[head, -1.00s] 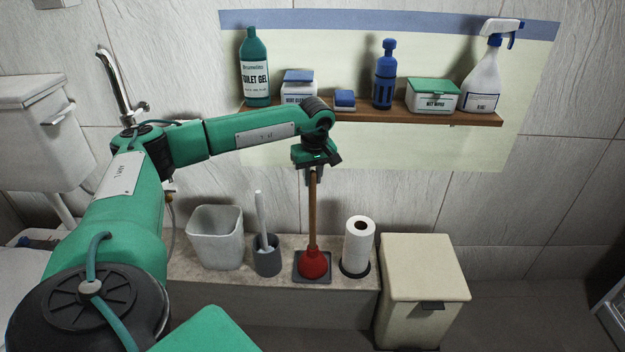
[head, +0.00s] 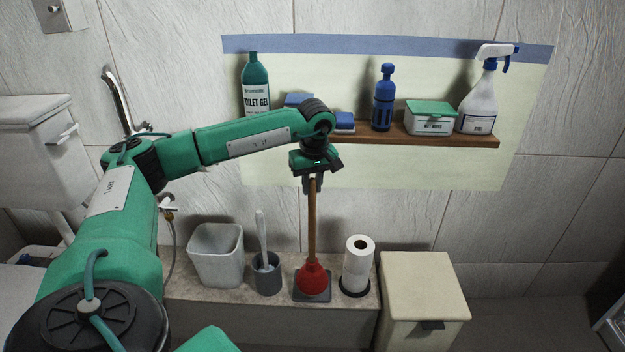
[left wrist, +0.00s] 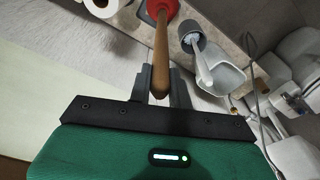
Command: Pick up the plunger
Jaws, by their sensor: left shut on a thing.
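The plunger (head: 312,235) has a wooden handle and a red rubber cup (head: 312,278). It stands upright on a dark square tray (head: 325,292) on the ledge. My left gripper (head: 313,186) is shut on the top end of the handle, above the ledge. In the left wrist view the handle (left wrist: 161,50) runs between the two fingers (left wrist: 160,92), with the cup at the top of the picture. The cup looks to be resting on or just over the tray; I cannot tell which. My right gripper is not in view.
On the ledge (head: 190,288), a white bin (head: 216,257) and a toilet brush in its grey holder (head: 267,276) stand left of the plunger, a paper roll (head: 358,265) right of it. A wall shelf (head: 400,137) with bottles and boxes is above. A beige bin (head: 424,290) stands at right.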

